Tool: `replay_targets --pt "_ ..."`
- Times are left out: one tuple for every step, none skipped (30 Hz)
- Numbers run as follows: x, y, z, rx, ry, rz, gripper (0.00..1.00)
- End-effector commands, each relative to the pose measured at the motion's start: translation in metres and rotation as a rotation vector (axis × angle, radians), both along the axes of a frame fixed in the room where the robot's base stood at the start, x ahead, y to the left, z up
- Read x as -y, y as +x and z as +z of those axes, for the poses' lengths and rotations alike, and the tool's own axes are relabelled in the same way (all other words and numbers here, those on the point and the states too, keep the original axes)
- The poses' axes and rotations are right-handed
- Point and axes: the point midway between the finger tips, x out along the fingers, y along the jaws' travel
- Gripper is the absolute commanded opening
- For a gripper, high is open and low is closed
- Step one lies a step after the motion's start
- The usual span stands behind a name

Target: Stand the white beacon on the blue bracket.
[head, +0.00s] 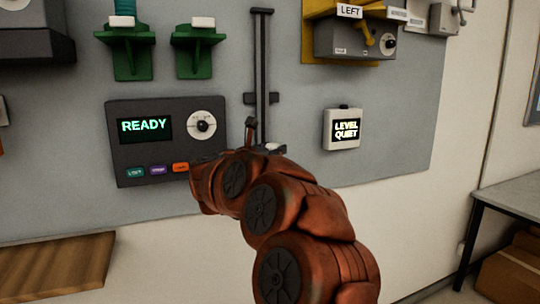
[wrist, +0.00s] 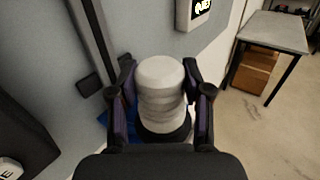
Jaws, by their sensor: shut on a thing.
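The white beacon (wrist: 160,90), a pale ribbed cylinder with a dark base, stands between the fingers of my gripper (wrist: 162,95) in the wrist view. The gripper is shut on its sides. A small patch of the blue bracket (wrist: 103,118) shows beside and below the left finger, mostly hidden by gripper and beacon. I cannot tell whether the beacon's base touches the bracket. In the head view my arm hides the bracket and most of the gripper; only a sliver of the beacon's white top (head: 272,146) shows.
A dark vertical rail (head: 262,65) runs up the wall panel above my gripper. A control box reading READY (head: 150,140) is at left, a LEVEL QUIET box (head: 342,129) at right. Green brackets (head: 200,50) are above. A grey table (wrist: 275,32) stands at right.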

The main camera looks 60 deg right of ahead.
Motion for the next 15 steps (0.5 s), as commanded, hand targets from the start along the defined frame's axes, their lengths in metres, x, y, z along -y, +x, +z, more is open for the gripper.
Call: replay_targets --pt "0.006 0.004 0.001 -0.003 -0.002 -0.003 0.0" --pt "0.008 0.006 0.001 -0.002 -0.001 -0.002 0.0" --pt "0.012 0.009 0.0 -0.002 -0.001 -0.001 0.0" --pt "0.014 0.012 0.0 -0.002 -0.001 0.001 0.0" --pt "0.017 0.014 -0.001 -0.002 -0.001 0.002 0.0" --pt "0.021 0.018 -0.001 -0.003 -0.001 0.001 0.0" --pt "0.024 0.02 -0.001 -0.004 -0.002 0.0 0.0" --pt "0.027 0.022 -0.002 -0.004 -0.002 -0.001 0.0" --pt "0.031 0.024 -0.002 -0.002 -0.002 -0.002 0.0" --pt "0.033 0.026 -0.002 -0.001 -0.003 -0.002 0.0" --pt "0.036 0.028 -0.002 0.0 -0.002 -0.002 0.0" --pt "0.039 0.031 -0.002 0.0 -0.002 -0.001 0.0" --pt "0.042 0.033 -0.003 -0.001 -0.001 -0.001 0.0" --pt "0.043 0.035 -0.004 -0.002 -0.001 0.0 0.0" --pt "0.046 0.037 -0.005 -0.003 0.0 0.001 0.0"
